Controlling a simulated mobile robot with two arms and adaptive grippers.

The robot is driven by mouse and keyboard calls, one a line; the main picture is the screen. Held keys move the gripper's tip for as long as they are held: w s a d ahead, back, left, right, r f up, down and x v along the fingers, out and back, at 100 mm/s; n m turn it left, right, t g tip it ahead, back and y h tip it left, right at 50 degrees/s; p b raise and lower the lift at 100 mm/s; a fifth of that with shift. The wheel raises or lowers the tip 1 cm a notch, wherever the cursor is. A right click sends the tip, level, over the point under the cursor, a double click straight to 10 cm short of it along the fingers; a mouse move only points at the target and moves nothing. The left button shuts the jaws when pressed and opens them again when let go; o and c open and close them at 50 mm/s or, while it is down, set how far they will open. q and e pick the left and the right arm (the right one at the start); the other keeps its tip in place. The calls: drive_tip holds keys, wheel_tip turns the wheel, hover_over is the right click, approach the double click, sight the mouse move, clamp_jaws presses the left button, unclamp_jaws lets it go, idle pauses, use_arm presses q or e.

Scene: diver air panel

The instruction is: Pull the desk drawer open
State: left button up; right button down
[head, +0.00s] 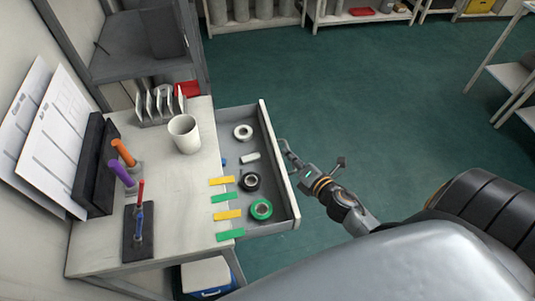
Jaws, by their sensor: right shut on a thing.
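The desk drawer (272,152) stands pulled out from the right side of the white-topped desk (190,190), with its inside showing. In it lie a white tape roll (243,132), a small white cylinder (250,158), a black tape roll (250,182) and a green tape roll (261,209). My right gripper (287,147) is at the outer face of the drawer front, shut on the drawer handle, which the fingers and the front's edge mostly hide. My left gripper is not in view.
A white mug (185,134), a file rack (160,106), and orange- and purple-handled tools stand on the desk. Yellow and green strips lie along its right edge. A blue and white box (207,277) is under the desk.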

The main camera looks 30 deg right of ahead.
drive_tip(key=shift+s+d, duration=0.25)
drive_tip(key=shift+d, duration=0.6)
drive_tip(key=shift+s+d, duration=0.2)
drive_tip(key=shift+d, duration=0.6)
drive_tip(key=shift+s+d, duration=0.25)
drive_tip(key=shift+d, duration=0.6)
drive_tip(key=c, duration=1.7)
unclamp_jaws()
drive_tip(key=v, duration=1.2)
drive_tip(key=shift+f, duration=0.1)
